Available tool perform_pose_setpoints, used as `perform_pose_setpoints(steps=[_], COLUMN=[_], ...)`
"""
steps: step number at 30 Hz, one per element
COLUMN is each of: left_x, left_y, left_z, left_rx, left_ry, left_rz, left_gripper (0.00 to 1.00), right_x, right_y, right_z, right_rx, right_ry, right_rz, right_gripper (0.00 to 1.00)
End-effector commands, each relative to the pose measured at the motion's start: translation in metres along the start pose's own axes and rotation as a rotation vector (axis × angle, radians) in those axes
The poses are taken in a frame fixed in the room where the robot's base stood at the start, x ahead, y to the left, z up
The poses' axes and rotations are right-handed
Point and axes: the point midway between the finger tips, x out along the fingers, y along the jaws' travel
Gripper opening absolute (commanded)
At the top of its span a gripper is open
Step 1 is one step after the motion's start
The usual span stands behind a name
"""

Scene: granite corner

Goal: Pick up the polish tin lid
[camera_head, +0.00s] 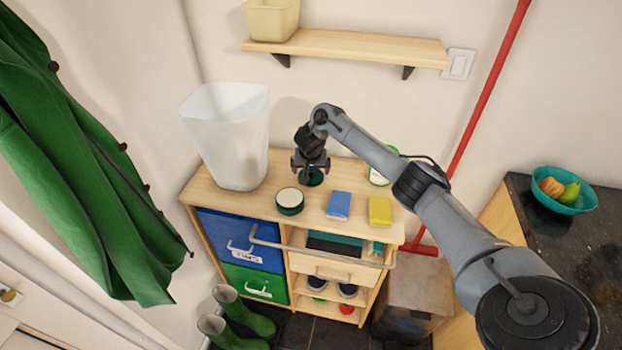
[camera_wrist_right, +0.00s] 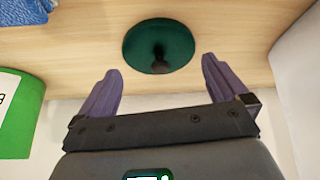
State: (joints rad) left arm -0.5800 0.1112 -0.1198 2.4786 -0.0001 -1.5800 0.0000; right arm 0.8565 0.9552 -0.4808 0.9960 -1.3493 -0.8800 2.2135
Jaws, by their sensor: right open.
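The polish tin lid (camera_wrist_right: 140,48) is a dark green disc with a small dark knob, lying flat on the wooden cabinet top. In the head view it shows partly (camera_head: 316,179), with my right gripper (camera_head: 310,172) over it and hiding some of it. In the right wrist view my right gripper (camera_wrist_right: 161,88) is open, its two purple-grey fingers apart with nothing between them. The lid is just beyond the fingertips there. A round dark green tin with a pale top (camera_head: 290,199) stands to the left of the lid. My left gripper is not in view.
A blue block (camera_head: 339,205) and a yellow block (camera_head: 380,210) lie to the right on the cabinet top (camera_head: 312,220). A white bin (camera_head: 232,140) stands at its left. A green container with a white label (camera_wrist_right: 22,115) is near the gripper. A shelf (camera_head: 350,47) hangs above.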

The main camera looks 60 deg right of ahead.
Motion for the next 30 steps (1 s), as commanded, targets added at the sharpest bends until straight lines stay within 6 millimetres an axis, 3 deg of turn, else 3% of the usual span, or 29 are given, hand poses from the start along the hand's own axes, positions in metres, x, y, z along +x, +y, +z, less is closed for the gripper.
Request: perform_pose_setpoints(steps=[4,12,20,30], left_x=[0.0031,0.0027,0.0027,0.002], left_y=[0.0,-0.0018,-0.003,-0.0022], left_z=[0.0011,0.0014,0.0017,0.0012], left_rx=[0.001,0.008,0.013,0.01], left_ry=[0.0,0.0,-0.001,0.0], left_rz=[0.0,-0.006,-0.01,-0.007], left_gripper=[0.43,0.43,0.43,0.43], right_x=[0.0132,0.0152,0.015,0.0122], right_y=[-0.0004,-0.0004,-0.0004,-0.0006], right_z=[0.0003,-0.0002,-0.0001,-0.0015], right_rx=[0.001,-0.001,0.0,0.0], right_ry=[0.0,0.001,0.001,0.001], right_rz=[-0.001,-0.001,-0.001,-0.002], right_gripper=[1.0,1.0,0.66,0.65])
